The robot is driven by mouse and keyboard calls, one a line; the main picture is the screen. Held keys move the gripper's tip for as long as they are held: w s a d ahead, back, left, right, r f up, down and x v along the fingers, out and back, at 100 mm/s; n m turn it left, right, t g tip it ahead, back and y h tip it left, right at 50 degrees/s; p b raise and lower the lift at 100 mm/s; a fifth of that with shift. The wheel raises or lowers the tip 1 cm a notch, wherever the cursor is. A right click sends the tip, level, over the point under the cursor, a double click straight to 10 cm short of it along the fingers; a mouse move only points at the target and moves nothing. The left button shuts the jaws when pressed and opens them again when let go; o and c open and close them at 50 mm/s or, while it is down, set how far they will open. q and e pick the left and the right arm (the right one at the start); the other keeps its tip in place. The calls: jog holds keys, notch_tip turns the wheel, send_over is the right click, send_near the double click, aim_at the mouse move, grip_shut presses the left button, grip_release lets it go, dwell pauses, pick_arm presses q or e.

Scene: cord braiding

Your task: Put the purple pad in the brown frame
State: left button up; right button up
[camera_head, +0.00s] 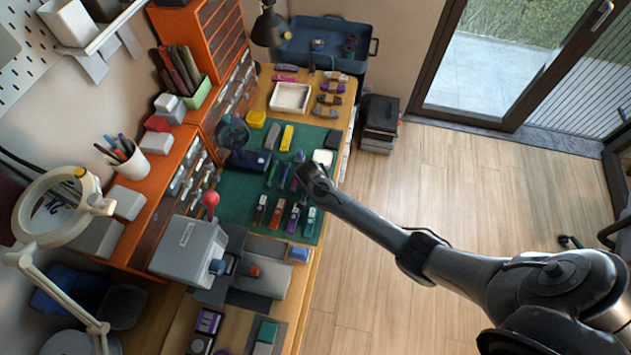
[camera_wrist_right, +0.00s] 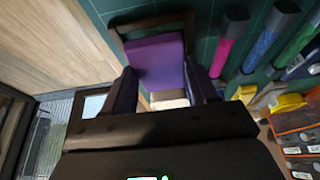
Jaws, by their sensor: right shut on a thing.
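In the right wrist view the purple pad (camera_wrist_right: 155,62) sits between the two fingers of my right gripper (camera_wrist_right: 162,88), which is shut on it. A dark brown frame (camera_wrist_right: 150,22) shows around the far end of the pad, with a bar across the top and short sides. I cannot tell whether the pad is inside the frame or above it. In the head view my right gripper (camera_head: 308,182) is over the right edge of the green mat, and it hides the pad and the frame. My left gripper is not in view.
The green mat (camera_head: 232,203) holds several coloured pens and small tools close to the gripper. A grey press with a red knob (camera_head: 190,246) stands at the front left. A white tray (camera_head: 290,97) is at the back. Open floor lies right of the bench.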

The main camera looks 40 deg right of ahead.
jog(key=shift+f, duration=0.2)
jog(key=o, duration=1.1)
jog(key=shift+r, duration=0.65)
jog(key=p+v, duration=0.3)
jog(key=v, duration=0.8)
jog(key=s+a+n+y, duration=0.3)
jog(key=s+a+n, duration=0.35)
jog(key=s, duration=0.45)
jog(key=s+a+r+n, duration=0.1)
jog(key=s+r+n, duration=0.1)
jog(key=s+r, duration=0.1)
jog(key=s+r+n, duration=0.2)
jog(key=s, duration=0.4)
jog(key=s+a+r+n+y, duration=0.1)
jog(key=s+r+n, duration=0.1)
jog(key=s+r, duration=0.1)
jog(key=shift+s+a+r+t, duration=0.15)
jog(key=shift+s+r+t, duration=0.05)
jog(key=shift+s, duration=0.25)
jog(key=shift+s+a+r+t, duration=0.15)
jog(key=shift+s+t, duration=0.05)
jog(key=shift+s, duration=0.25)
